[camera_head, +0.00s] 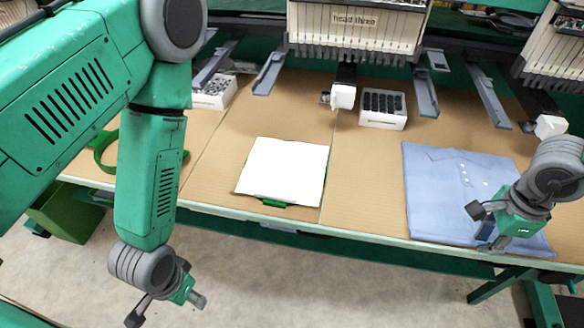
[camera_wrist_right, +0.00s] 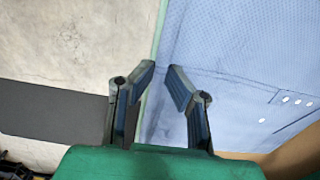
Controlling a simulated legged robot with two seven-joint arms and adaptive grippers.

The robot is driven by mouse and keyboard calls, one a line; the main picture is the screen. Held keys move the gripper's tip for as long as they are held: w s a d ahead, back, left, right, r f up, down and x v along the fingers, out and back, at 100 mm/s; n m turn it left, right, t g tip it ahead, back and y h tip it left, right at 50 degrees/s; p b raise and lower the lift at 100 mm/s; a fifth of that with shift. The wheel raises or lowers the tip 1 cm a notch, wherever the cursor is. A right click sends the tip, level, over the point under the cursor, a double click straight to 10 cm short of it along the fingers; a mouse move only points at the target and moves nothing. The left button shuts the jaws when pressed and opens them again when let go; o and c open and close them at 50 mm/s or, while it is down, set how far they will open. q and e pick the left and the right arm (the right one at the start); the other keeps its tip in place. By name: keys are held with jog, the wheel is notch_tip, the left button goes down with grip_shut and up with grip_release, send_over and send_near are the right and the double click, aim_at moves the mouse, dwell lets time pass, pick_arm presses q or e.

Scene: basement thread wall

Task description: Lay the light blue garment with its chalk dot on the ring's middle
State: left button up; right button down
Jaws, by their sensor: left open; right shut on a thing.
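The light blue garment (camera_head: 432,190) lies flat on the table at the right, its near edge at the table's front edge. Several small white dots show on it; I cannot tell which is the chalk dot. My right gripper (camera_head: 484,226) is shut on the garment near its front edge; the garment also shows in the right wrist view (camera_wrist_right: 240,60), beneath the fingers (camera_wrist_right: 160,80). A white square sheet (camera_head: 285,170) lies at mid-table over a green ring (camera_head: 272,203), which shows only at its front edge. My left gripper (camera_head: 167,309) is open and empty, in front of the table.
Another green ring (camera_head: 105,152) lies at the left, partly behind my left arm. White boxes (camera_head: 383,122) (camera_head: 214,92) stand toward the back. The machine head (camera_head: 355,30) and grey arms (camera_head: 424,92) overhang the rear. Cardboard-coloured tabletop (camera_head: 365,170) is clear between sheet and garment.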

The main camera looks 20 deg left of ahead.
jog(key=shift+a+r+p, duration=0.25)
jog(key=shift+r+p, duration=0.75)
jog(key=shift+r, duration=0.25)
jog(key=shift+d+r+p, duration=0.3)
jog(key=shift+r+p, duration=0.6)
jog(key=shift+p, duration=0.35)
jog(key=shift+a, duration=0.25)
